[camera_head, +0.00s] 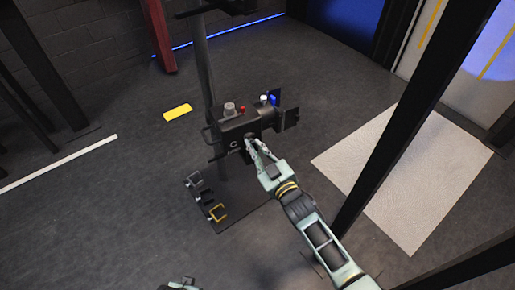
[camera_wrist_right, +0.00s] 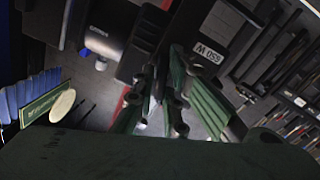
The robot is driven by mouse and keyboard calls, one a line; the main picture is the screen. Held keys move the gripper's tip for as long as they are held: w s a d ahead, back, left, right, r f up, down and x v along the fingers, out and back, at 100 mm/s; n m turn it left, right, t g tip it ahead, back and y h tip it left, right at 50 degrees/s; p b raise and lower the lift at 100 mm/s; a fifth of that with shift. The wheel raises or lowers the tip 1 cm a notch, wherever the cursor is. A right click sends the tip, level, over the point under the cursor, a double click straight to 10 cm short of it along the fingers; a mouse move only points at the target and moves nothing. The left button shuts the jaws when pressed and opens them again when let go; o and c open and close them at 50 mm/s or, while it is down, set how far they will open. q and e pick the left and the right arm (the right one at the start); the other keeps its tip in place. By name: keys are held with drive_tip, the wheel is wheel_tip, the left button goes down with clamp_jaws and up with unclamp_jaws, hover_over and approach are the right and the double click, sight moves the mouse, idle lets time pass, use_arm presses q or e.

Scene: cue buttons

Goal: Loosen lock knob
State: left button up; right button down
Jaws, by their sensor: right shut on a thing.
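A black stage light (camera_head: 238,128) hangs on an upright pole at the middle of the head view. My right gripper (camera_head: 254,145) reaches its right side and is shut on a small dark knob there. The fingers mostly hide this lock knob.
The pole (camera_head: 203,70) stands behind the light. Dark flaps (camera_head: 283,108) stick out at the light's right. Clamps (camera_head: 217,212) sit below it. A yellow block (camera_head: 178,113) lies on the floor at left. A pale mat (camera_head: 395,170) lies right, behind a dark post (camera_head: 400,130).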

drive_tip(key=shift+a, duration=0.15)
drive_tip(key=c, duration=1.8)
unclamp_jaws()
drive_tip(key=shift+c, duration=0.2)
drive_tip(key=shift+s, duration=0.1)
drive_tip(key=v, duration=1.2)
drive_tip(key=shift+f, duration=0.1)
